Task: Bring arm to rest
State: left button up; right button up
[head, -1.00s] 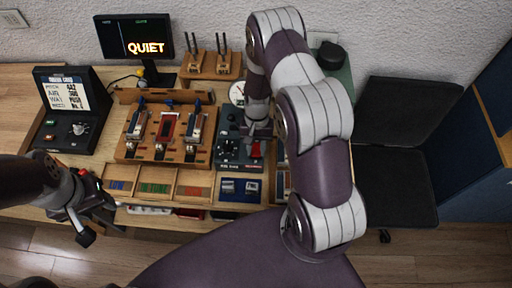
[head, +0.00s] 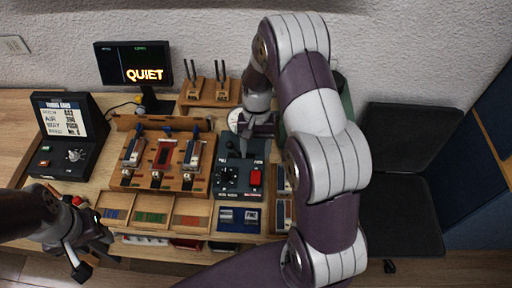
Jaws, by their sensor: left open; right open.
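My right arm reaches over the right part of the workbench. Its gripper (head: 257,125) points down just behind the dark control box (head: 240,178) with a black knob and a red button. The fingers are small in view and nothing shows between them. My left gripper (head: 88,257) is open and empty at the lower left, in front of the bench's front edge. The wooden piano action stand (head: 166,158) with several key mechanisms sits in the middle of the bench. A monitor (head: 134,63) behind it reads "QUIET".
A black card box (head: 68,135) with a knob stands at the left. Wooden trays (head: 151,213) with coloured strips and a blue tray (head: 238,219) line the front. A tool rack (head: 211,92) stands at the back. A dark chair (head: 394,213) is at the right.

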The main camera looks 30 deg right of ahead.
jog(key=shift+v, duration=1.15)
jog(key=s+a+r+n+t+b, duration=0.1)
jog(key=s+a+n+t+b, duration=0.1)
jog(key=s, duration=0.3)
jog(key=s+a+r+n+t+h+b, duration=0.1)
jog(key=s+a+r+n+t+b, duration=0.1)
jog(key=s+a+n, duration=0.2)
jog(key=shift+s+a+h, duration=0.2)
jog(key=shift+s+h, duration=0.1)
jog(key=shift+s, duration=0.65)
